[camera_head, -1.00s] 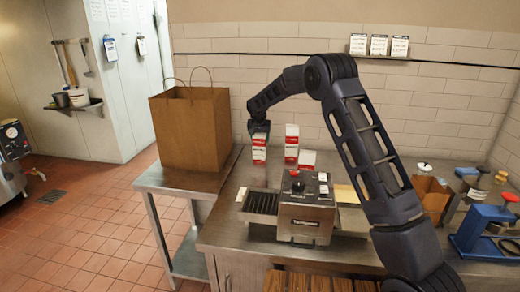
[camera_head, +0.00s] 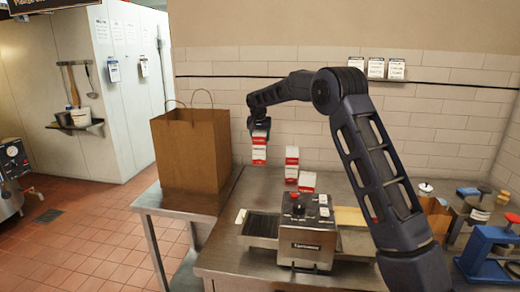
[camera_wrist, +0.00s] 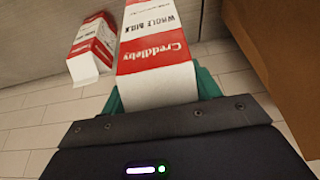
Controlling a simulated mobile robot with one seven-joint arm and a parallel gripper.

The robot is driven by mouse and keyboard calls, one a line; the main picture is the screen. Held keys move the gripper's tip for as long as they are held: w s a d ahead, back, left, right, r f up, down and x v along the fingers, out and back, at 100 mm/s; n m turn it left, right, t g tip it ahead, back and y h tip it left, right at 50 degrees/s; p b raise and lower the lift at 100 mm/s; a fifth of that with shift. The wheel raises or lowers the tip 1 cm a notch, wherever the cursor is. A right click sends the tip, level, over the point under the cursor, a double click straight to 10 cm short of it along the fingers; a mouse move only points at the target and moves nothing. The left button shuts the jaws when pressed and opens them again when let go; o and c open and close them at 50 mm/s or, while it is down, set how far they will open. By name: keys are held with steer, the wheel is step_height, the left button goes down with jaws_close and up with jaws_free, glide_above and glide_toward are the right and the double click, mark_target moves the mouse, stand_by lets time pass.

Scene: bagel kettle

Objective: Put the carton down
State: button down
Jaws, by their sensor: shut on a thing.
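My gripper (camera_head: 259,130) is shut on a red and white milk carton (camera_head: 259,153). In the wrist view the held carton (camera_wrist: 155,55) reads "Whole Milk" and sits between the green finger pads. In the head view it hangs below the gripper, beside the paper bag and apart from it. Its lower end appears clear above the steel counter (camera_head: 262,188); the exact gap is hard to judge.
A similar carton (camera_head: 292,165) stands to the right, with a lower one (camera_head: 307,181) beside it. A large brown paper bag (camera_head: 191,155) stands on the left table. A steel appliance (camera_head: 305,232) sits in front. Counter around the held carton looks free.

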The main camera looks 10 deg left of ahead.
step_height(320, 180, up, 9)
steer(key=shift+f, duration=0.2)
step_height(320, 180, up, 5)
steer(key=shift+d+f, duration=0.15)
steer(key=s+d, duration=0.2)
steer(key=d, duration=3.6)
step_height(320, 180, down, 25)
steer(key=shift+a+f, duration=0.15)
steer(key=shift+f, duration=0.1)
steer(key=shift+c, duration=1.9)
jaws_free()
